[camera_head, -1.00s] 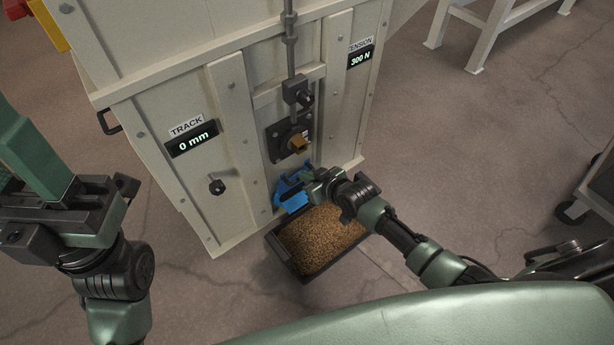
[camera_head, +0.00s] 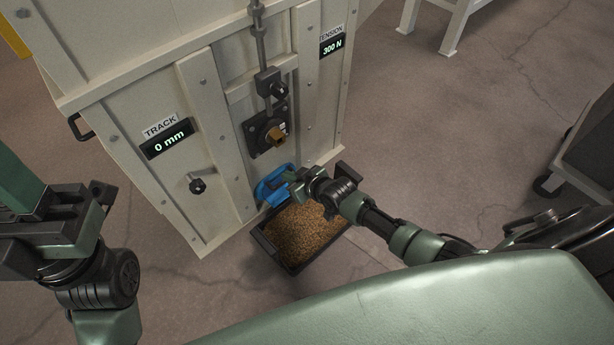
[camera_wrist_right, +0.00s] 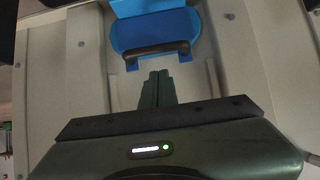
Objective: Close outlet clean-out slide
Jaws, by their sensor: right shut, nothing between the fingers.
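The blue outlet slide (camera_head: 272,188) is low on the front of the pale machine, just above a tray of grain. In the right wrist view the blue slide (camera_wrist_right: 155,32) has a dark bar handle (camera_wrist_right: 157,50) across its lower part. My right gripper (camera_head: 292,177) is at the slide's right side in the head view. In the wrist view its green fingers (camera_wrist_right: 157,76) are together and empty, with their tips just below the handle; I cannot tell whether they touch it. My left gripper (camera_head: 70,195) is at the left edge, partly cut off.
The dark tray (camera_head: 268,243) with brown grain stands on the floor under the slide. A dark outlet fitting with a brown knob (camera_head: 276,135) and a black knob (camera_head: 197,185) stick out from the machine (camera_head: 200,85). A cart (camera_head: 585,150) stands at right; floor between is clear.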

